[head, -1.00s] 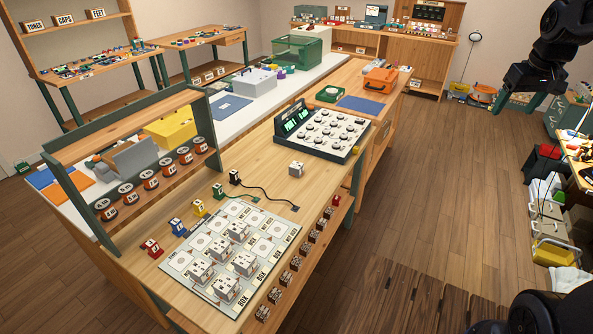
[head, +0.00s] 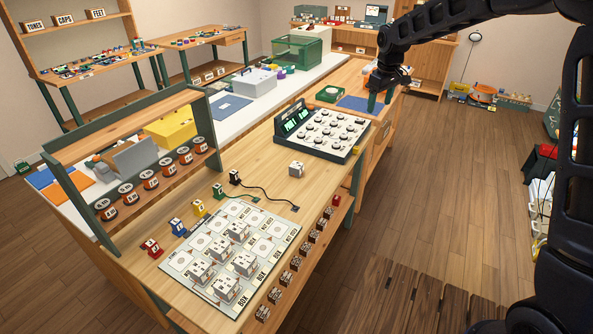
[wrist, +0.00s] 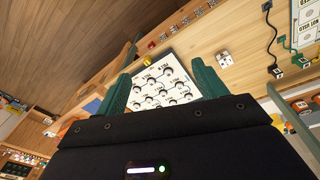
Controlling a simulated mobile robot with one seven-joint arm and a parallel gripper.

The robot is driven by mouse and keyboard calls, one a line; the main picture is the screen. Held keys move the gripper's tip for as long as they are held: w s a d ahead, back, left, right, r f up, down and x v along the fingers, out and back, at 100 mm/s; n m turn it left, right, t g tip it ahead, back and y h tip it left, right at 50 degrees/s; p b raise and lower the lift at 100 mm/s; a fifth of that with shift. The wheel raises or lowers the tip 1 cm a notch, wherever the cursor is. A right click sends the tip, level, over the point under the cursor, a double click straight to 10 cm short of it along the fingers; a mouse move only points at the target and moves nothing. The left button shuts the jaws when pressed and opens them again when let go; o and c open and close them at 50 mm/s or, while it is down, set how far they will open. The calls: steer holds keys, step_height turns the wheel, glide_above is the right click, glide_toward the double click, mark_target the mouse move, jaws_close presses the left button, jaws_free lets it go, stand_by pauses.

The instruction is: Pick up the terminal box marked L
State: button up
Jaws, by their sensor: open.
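Small terminal boxes stand in a row along the left of the near bench: red (head: 151,247), blue (head: 178,227), yellow (head: 199,208), green (head: 218,191) and black (head: 235,177). Their marks are too small to read, so I cannot tell which is L. The black box also shows at the right of the wrist view (wrist: 275,71). My gripper (head: 380,97) is open and empty, in the air at the bench's far right, well away from the row. Its green fingers (wrist: 163,82) frame the dial panel below in the wrist view.
The dial panel (head: 330,132) stands at the bench's far end. A lone white box (head: 296,169) sits nearer. A board (head: 178,262) bears several white boxes.

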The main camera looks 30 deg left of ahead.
steer(key=s+a+f+n, duration=0.3)
steer(key=a+f, duration=0.6)
steer(key=a, duration=0.5)
steer(key=n+g, duration=0.1)
steer(key=n, duration=0.1)
glide_above(296, 165)
steer(key=shift+h, duration=0.4)
step_height(296, 165, down, 12)
steer(key=shift+s+a+r, duration=0.1)
steer(key=shift+s, duration=0.05)
step_height(296, 165, down, 5)
steer(key=shift+f, duration=0.2)
steer(key=shift+w+f, duration=0.15)
steer(key=shift+f, duration=1.2)
steer(key=shift+w+f, duration=0.15)
steer(key=shift+f, duration=1.15)
steer(key=c, duration=1.1)
